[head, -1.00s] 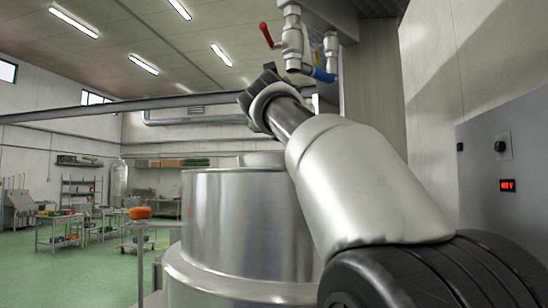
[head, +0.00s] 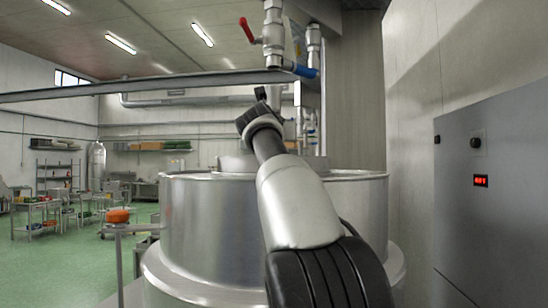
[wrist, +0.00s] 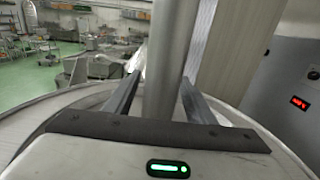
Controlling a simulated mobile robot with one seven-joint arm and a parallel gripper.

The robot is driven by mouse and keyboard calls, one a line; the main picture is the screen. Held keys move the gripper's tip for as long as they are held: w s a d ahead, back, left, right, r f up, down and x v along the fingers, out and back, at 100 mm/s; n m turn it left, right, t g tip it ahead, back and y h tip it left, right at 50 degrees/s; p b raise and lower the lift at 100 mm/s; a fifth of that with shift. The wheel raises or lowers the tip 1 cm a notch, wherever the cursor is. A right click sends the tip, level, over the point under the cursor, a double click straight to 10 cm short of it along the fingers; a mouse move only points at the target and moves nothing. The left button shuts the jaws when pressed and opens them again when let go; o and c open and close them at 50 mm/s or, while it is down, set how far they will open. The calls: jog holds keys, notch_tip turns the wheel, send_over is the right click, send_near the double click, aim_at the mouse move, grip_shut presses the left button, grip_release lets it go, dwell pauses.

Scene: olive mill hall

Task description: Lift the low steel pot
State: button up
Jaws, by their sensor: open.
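I cannot make out the low steel pot for sure. A low, round steel shape (head: 236,163) shows behind the rim of a large steel vessel in the head view, partly hidden by my arm; I cannot tell if it is the pot. My gripper (head: 260,95) is raised above the vessel, small and seen from behind. In the wrist view my gripper (wrist: 161,80) has its two dark fingers apart. An upright steel pipe (wrist: 174,50) shows between them; I cannot tell its distance. No pot is seen between the fingers.
The large steel vessel (head: 210,225) stands close in front. Pipes with a red-handled valve (head: 272,35) hang above. A grey control cabinet (head: 500,190) stands at right.

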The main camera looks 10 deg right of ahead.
grip_shut()
dwell(1.3)
jog(key=shift+r, duration=0.1)
